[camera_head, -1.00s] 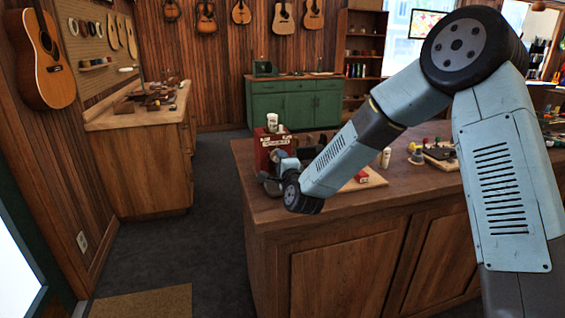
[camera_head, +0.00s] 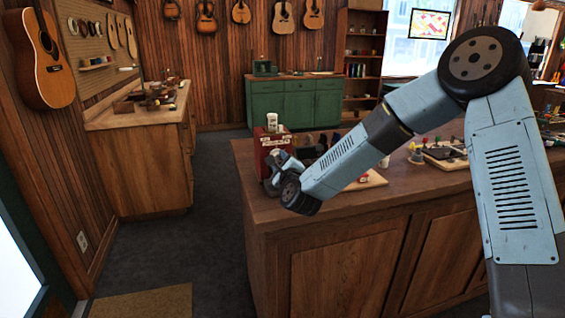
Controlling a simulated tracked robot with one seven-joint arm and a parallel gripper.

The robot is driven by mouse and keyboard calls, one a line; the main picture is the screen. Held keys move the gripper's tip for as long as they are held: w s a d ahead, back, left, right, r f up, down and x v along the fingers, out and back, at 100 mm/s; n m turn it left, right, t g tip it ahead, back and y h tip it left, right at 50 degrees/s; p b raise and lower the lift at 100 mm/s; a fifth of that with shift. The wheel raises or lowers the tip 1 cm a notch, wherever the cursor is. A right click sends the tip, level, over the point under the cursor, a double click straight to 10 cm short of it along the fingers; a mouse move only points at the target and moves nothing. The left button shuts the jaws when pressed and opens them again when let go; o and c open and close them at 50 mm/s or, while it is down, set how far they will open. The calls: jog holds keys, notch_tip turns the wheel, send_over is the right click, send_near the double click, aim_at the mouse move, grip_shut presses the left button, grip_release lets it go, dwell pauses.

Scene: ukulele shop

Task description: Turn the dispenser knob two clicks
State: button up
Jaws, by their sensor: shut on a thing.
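The red dispenser box (camera_head: 268,144) stands near the left end of the wooden counter (camera_head: 263,206), with a white bottle (camera_head: 272,122) on top. My arm reaches to it from the right. My gripper (camera_head: 277,160) is at the front of the dispenser, low on its face. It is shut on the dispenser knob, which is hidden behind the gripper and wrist. The fingertips are small and hard to make out. How far the knob is turned cannot be seen.
A light board (camera_head: 376,180) with small items lies right of the dispenser, partly behind my forearm. Another board with knobs (camera_head: 441,154) lies further right. The counter's front left corner is bare, and the floor to its left is clear.

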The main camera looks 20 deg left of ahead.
jog(key=shift+w+d+f, duration=0.15)
jog(key=shift+d+f, duration=0.05)
jog(key=o, duration=0.8)
jog(key=shift+o, duration=1.2)
jog(key=shift+a+r, duration=0.1)
jog(key=shift+a, duration=0.05)
jog(key=shift+s, duration=0.2)
jog(key=v, duration=1.3)
jog(key=shift+s+d, duration=0.2)
jog(key=shift+d, duration=0.05)
